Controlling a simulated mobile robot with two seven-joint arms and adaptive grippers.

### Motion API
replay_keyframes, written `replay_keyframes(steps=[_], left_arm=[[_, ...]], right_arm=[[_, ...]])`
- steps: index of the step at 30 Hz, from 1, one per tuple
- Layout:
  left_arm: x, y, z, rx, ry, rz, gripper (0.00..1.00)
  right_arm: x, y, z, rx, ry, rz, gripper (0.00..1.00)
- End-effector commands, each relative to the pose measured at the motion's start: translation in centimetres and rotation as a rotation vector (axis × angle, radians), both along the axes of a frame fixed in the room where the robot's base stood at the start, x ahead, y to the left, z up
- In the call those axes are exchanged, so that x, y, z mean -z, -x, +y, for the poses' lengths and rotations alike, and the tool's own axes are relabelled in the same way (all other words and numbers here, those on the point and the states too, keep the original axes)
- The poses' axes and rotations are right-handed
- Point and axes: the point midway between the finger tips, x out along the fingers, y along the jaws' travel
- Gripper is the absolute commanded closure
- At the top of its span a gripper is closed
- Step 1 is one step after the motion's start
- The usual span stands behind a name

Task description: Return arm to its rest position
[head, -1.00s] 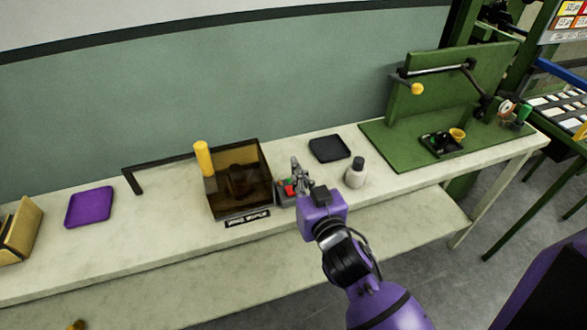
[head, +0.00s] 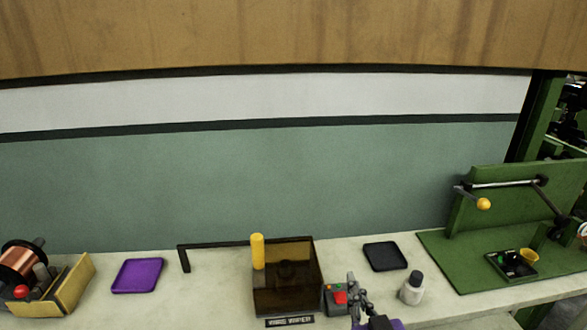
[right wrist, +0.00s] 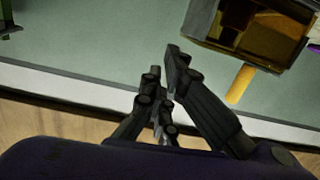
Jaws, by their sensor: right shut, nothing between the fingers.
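My right gripper (head: 354,285) shows at the bottom edge of the head view, in front of the bench and just right of the amber box. Its fingers are closed together with nothing between them. The right wrist view shows the same dark fingers (right wrist: 164,62) with their tips near each other. Most of my purple right arm is below the head picture. My left gripper is in neither view.
Close to the gripper are the amber box (head: 268,295) with a yellow post (head: 257,251), a small box with a red button (head: 340,297), and a pale bottle (head: 411,290). A black tray (head: 384,256), purple tray (head: 137,275), copper spool (head: 21,262) and green fixture (head: 500,220) also stand on the bench.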

Motion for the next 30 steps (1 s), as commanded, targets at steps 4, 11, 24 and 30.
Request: replay_keyframes(steps=[4,11,24,30], left_arm=[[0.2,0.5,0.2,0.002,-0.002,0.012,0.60],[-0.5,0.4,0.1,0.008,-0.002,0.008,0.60],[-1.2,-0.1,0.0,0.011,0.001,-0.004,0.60],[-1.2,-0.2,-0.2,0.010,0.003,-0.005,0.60]], right_arm=[[8.4,2.7,-0.1,-0.032,0.055,0.164,1.00],[21.9,13.7,-1.6,-0.028,0.043,0.473,1.00],[29.7,27.4,-3.2,0.042,-0.024,0.731,1.00],[29.7,27.5,-3.2,0.042,-0.024,0.732,1.00]])
